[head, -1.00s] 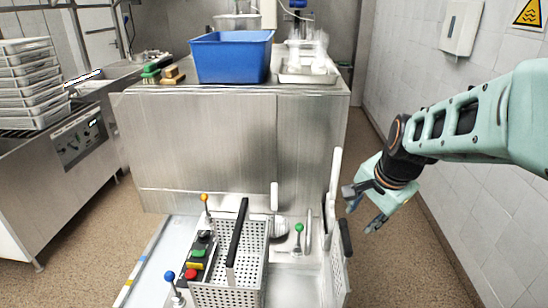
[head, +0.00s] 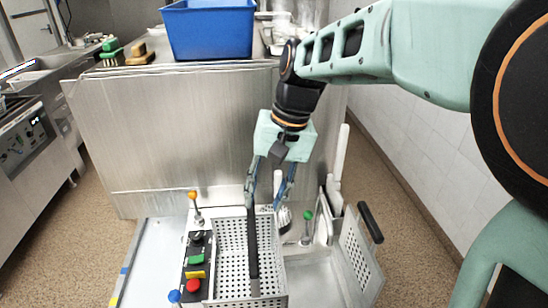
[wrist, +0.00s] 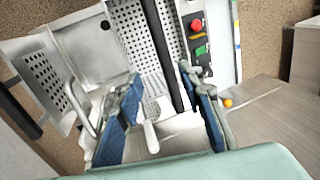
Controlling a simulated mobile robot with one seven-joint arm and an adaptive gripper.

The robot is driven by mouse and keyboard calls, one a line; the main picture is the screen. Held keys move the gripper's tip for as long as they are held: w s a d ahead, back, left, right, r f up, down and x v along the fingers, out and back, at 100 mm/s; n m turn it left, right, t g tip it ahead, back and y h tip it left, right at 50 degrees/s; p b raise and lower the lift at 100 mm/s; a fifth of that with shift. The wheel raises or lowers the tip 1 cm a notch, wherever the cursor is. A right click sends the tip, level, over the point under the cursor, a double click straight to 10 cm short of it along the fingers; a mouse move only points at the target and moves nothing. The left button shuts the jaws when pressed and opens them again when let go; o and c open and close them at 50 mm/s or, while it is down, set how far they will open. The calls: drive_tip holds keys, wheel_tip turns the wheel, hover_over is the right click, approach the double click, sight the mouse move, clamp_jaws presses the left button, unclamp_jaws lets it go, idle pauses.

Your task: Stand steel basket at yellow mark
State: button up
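The perforated steel basket (head: 232,285) with a long black handle (head: 253,245) stands on the bench in front of me, right of the button panel. It also shows in the wrist view (wrist: 133,32). My gripper (head: 266,203) is open and empty, fingers pointing down, above the far end of the basket. In the wrist view its two blue-padded fingers (wrist: 165,115) are well apart, with the handle running toward the space between them. Contact is not visible. A yellow mark (head: 114,300) is on the bench's left edge, beside a blue mark (head: 123,270).
A perforated panel with a black handle (head: 358,255) leans at the right. A panel with coloured buttons (head: 195,268) and ball-topped levers (head: 193,196) stands left of the basket. The bench surface (head: 150,270) between panel and left edge is clear. A steel cabinet rises behind.

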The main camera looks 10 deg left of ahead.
sight(252, 226)
drive_tip(key=b+x, duration=0.2)
drive_tip(key=x, duration=0.1)
drive_tip(key=b+x, duration=0.5)
drive_tip(key=x, duration=0.2)
drive_tip(key=shift+s+a, duration=0.25)
drive_tip(key=shift+a, duration=0.1)
drive_tip(key=shift+c, duration=0.5)
drive_tip(key=shift+r, duration=0.1)
clamp_jaws()
drive_tip(key=shift+r, duration=0.35)
drive_tip(key=shift+r+p, duration=0.95)
drive_tip(key=shift+p, duration=0.05)
